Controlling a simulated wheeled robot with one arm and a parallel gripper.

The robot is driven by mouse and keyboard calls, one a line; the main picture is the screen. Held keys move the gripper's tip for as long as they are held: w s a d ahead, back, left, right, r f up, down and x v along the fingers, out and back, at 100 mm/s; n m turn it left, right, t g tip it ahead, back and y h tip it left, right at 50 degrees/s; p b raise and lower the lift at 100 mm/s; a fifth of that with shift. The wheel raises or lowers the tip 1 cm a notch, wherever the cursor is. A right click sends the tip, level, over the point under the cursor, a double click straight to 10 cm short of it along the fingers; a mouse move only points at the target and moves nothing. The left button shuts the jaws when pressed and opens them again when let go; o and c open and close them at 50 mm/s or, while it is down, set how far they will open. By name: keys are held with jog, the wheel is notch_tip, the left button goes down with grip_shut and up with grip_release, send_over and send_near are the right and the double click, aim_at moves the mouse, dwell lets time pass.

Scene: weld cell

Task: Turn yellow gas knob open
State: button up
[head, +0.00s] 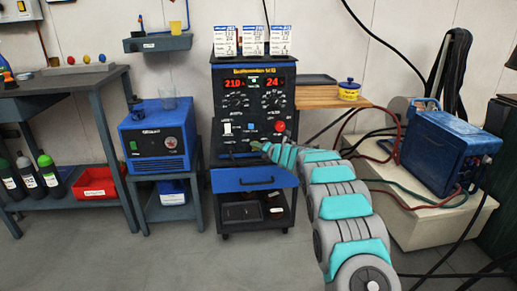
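The yellow one (86,58) seems to be in the middle, between a reddish one (71,60) and a blue one (102,57). They are too small to tell which way they are turned. My gripper (261,147) is far to the right of them, in front of the lower panel of the welding machine (226,92). I cannot tell if it touches the panel. Its fingers are too small to tell open from shut.
The dark bench (60,83) stands below the knobs, with several bottles and a red bin (95,182) underneath. A blue unit (157,137) on a stand is between bench and welder. A blue box (440,150) with hoses is right. Front-left floor is clear.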

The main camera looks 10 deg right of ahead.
grip_shut()
jog(key=shift+f+b, duration=0.15)
jog(key=shift+b, duration=0.3)
jog(key=m+t+b, duration=0.2)
jog(key=m+b, duration=0.1)
jog(key=m, duration=0.3)
jog(key=m+t+b, duration=0.3)
jog(key=m+b, duration=0.1)
jog(key=m, duration=0.2)
jog(key=f+m+t+b, duration=0.1)
jog(key=m+t+b, duration=0.1)
jog(key=m+b, duration=0.2)
jog(key=shift+a+m+t+y, duration=0.1)
jog(key=shift+m+t+y, duration=0.3)
jog(key=shift+m, duration=0.5)
jog(key=o, duration=0.5)
grip_release()
